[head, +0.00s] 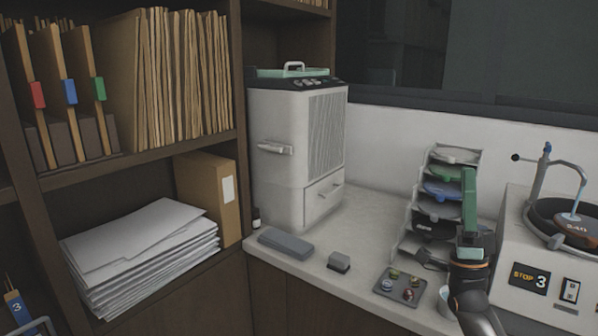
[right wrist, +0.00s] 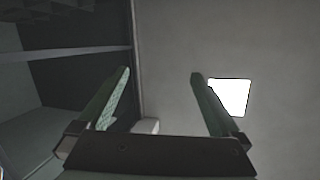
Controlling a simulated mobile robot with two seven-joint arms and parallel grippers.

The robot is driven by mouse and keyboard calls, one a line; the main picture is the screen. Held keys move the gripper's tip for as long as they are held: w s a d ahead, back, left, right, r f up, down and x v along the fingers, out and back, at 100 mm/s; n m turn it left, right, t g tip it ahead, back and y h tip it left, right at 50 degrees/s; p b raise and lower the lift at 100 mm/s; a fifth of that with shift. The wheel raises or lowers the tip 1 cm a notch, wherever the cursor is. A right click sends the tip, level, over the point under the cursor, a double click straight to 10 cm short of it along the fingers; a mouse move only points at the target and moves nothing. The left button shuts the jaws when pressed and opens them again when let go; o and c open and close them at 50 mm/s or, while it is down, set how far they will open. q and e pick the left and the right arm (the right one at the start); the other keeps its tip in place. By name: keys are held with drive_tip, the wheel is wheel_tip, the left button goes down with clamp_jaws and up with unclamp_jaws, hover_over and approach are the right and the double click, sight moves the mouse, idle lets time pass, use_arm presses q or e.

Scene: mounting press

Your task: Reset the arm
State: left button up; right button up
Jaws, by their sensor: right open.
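My right gripper (head: 469,185) stands upright at the lower right of the head view, with its green fingers pointing up. It is in front of the disc rack and left of the polishing machine. In the right wrist view its two green fingers (right wrist: 160,75) are spread wide apart, with nothing between them. Beyond them are a plain grey surface and a bright white rectangle (right wrist: 229,96). My left gripper is not in view.
The counter holds a white cabinet machine (head: 295,150), a grey block (head: 285,244), a small tray (head: 400,286) of samples, a tiered disc rack (head: 441,190) and a polishing machine (head: 535,255). Shelves with folders (head: 165,75) and papers (head: 140,250) stand left. The counter's middle is mostly clear.

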drive_tip(key=w+f+n+g+h, duration=0.1)
drive_tip(key=w+f+n+g, duration=0.7)
drive_tip(key=w+f, duration=0.25)
drive_tip(key=w+d+f+n+g+h, duration=0.3)
drive_tip(key=f+n+g, duration=0.3)
drive_tip(key=f, duration=0.5)
drive_tip(key=s+a+f+g+y, duration=0.1)
drive_tip(key=s+a+f+g, duration=0.1)
drive_tip(key=s+a+f, duration=0.4)
drive_tip(key=s+a+f+g+y, duration=0.1)
drive_tip(key=s+f, duration=0.4)
drive_tip(key=f, duration=0.4)
drive_tip(key=s+a+f+g, duration=0.2)
drive_tip(key=s+a+f, duration=0.25)
drive_tip(key=f, duration=0.25)
drive_tip(key=s+a+f+g, duration=0.1)
drive_tip(key=s+a+f, duration=0.1)
drive_tip(key=s, duration=0.6)
drive_tip(key=s+a+f+m+g+y, duration=0.1)
drive_tip(key=s+a+f, duration=0.2)
drive_tip(key=s, duration=0.6)
drive_tip(key=s+a+f+g+y, duration=0.1)
drive_tip(key=s+a+f, duration=0.1)
drive_tip(key=s+f, duration=0.3)
drive_tip(key=s, duration=0.3)
drive_tip(key=shift+s+a+f+m+g, duration=0.15)
drive_tip(key=shift+a+m+g, duration=0.15)
drive_tip(key=shift+g, duration=0.1)
